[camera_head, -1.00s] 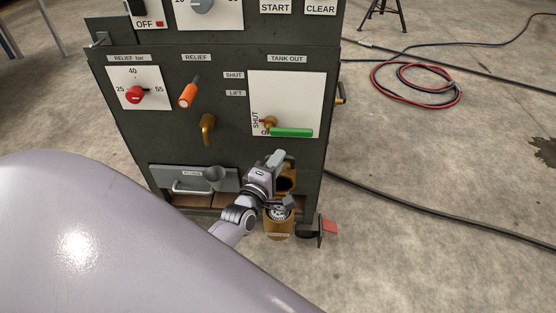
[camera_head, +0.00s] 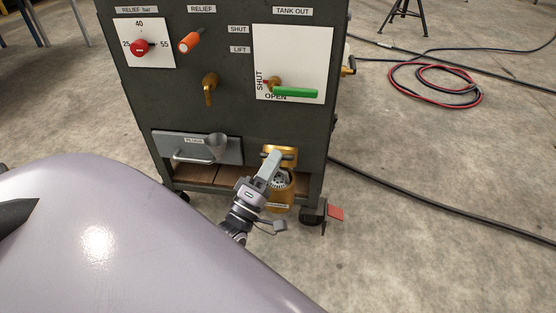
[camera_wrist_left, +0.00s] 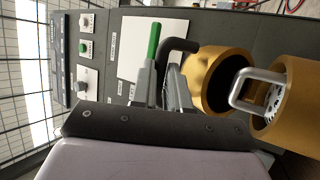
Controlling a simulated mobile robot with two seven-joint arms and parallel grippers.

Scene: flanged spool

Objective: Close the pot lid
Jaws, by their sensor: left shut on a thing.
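The brass pot (camera_head: 279,198) sits low at the right front of the dark cabinet. Its mouth is open and a perforated strainer (camera_head: 280,181) sits inside; the strainer's bail handle (camera_wrist_left: 248,86) shows in the wrist view. The hollow brass lid (camera_wrist_left: 212,78) is tipped up behind the pot; in the head view it shows as a gold patch (camera_head: 284,149). My left gripper (camera_head: 272,162) is at the lid, in front of it. In the wrist view its fingers are shut on the dark bent lid handle (camera_wrist_left: 182,45). The fingers partly hide the grip. My right gripper is out of view.
The cabinet (camera_head: 235,105) carries a green tank-out lever (camera_head: 296,92), a brass spout (camera_head: 210,88), an orange relief handle (camera_head: 190,42) and a drawer with a funnel (camera_head: 217,146). A red tab (camera_head: 336,213) stands low at right. Hoses lie on open floor to the right.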

